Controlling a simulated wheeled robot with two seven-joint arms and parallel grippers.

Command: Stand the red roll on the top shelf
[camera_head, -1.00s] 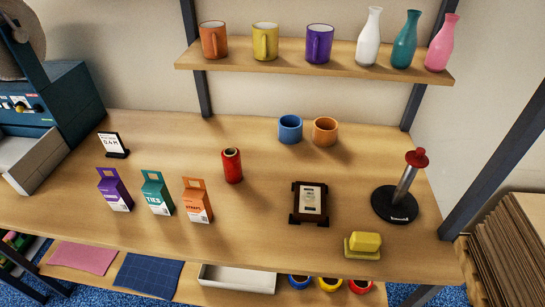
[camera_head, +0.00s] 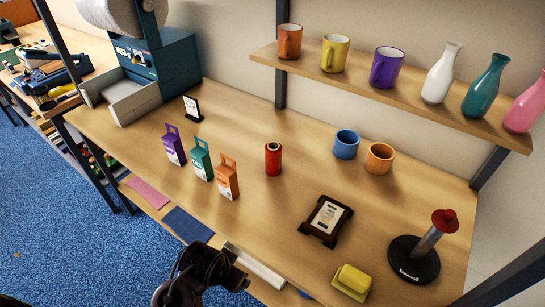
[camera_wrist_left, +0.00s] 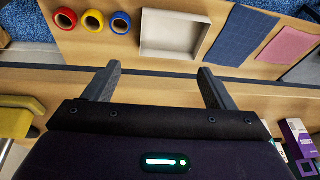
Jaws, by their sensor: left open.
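The red roll (camera_head: 273,160) stands upright on the workbench (camera_head: 255,120), between the orange carton and the blue cup. The top shelf (camera_head: 310,68) is the wooden board above the bench's back, with a row of mugs and bottles on it. My dark left arm shows at the bottom of the head view, in front of the bench's front edge and well short of the roll. In the left wrist view my left gripper (camera_wrist_left: 157,80) is open, with nothing between its fingers. The roll is not seen in that view. My right gripper is not in view.
Orange, yellow and purple mugs (camera_head: 386,68) and white, teal and pink bottles (camera_head: 440,75) occupy the shelf, with a gap between purple mug and white bottle. Small cartons (camera_head: 201,158), blue (camera_head: 346,144) and orange cups, a plaque (camera_head: 326,217) and a stand (camera_head: 415,258) surround the roll.

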